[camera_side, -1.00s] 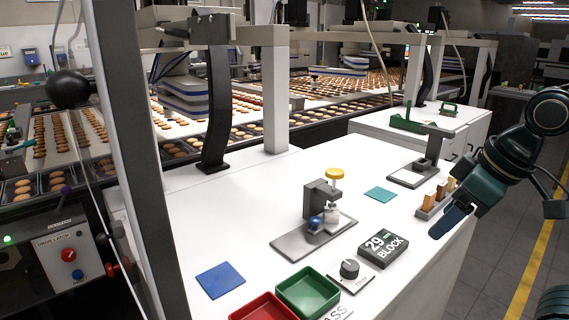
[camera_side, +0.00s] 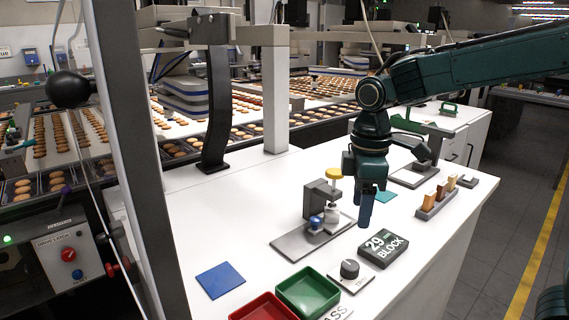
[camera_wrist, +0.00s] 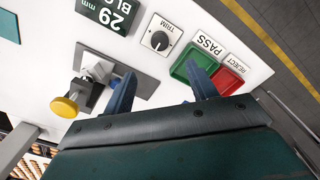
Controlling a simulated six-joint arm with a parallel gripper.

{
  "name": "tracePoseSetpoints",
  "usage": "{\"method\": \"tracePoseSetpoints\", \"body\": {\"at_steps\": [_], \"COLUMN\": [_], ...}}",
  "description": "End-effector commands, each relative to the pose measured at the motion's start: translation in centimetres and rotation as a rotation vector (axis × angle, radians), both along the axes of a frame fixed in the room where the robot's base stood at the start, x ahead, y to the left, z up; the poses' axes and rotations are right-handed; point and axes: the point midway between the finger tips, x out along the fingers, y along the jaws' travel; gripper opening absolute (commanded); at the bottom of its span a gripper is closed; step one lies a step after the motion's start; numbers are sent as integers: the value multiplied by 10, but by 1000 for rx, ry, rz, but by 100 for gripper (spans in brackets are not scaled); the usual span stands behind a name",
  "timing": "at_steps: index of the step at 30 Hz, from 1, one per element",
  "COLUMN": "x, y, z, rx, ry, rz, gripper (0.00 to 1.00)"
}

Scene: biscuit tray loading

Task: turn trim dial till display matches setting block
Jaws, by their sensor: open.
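The trim dial (camera_side: 349,268) is a dark round knob on a white plate marked TRIM; in the wrist view the dial (camera_wrist: 159,40) shows a light pointer line. Beside it lies a dark sign (camera_side: 383,249) reading 29 and BLOCK; in the wrist view the sign (camera_wrist: 108,14) reads 29 mm, partly cut off. A grey gauge stand (camera_side: 318,201) with a yellow knob and a blue knob stands behind the dial; I can make out no reading on it. My gripper (camera_side: 366,207) points down above the table, behind the sign. In the wrist view its fingers (camera_wrist: 163,88) are apart and empty.
A green tray (camera_side: 309,291) and a red tray (camera_side: 264,308) stand left of the dial. A rack (camera_side: 432,209) of several small blocks is at the right. A blue mat (camera_side: 220,281) and a teal mat (camera_side: 386,196) lie flat. The table's right edge drops to the floor.

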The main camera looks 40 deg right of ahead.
Motion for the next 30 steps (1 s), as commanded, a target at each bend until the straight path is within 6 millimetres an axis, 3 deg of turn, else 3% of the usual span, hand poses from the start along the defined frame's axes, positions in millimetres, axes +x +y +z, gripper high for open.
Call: {"method": "tracePoseSetpoints", "body": {"at_steps": [17, 30], "x": [6, 5], "y": [2, 2], "z": [-15, -73], "rx": [-2, -2], "ry": [18, 22], "rz": [26, 26], "gripper": [57, 57]}}
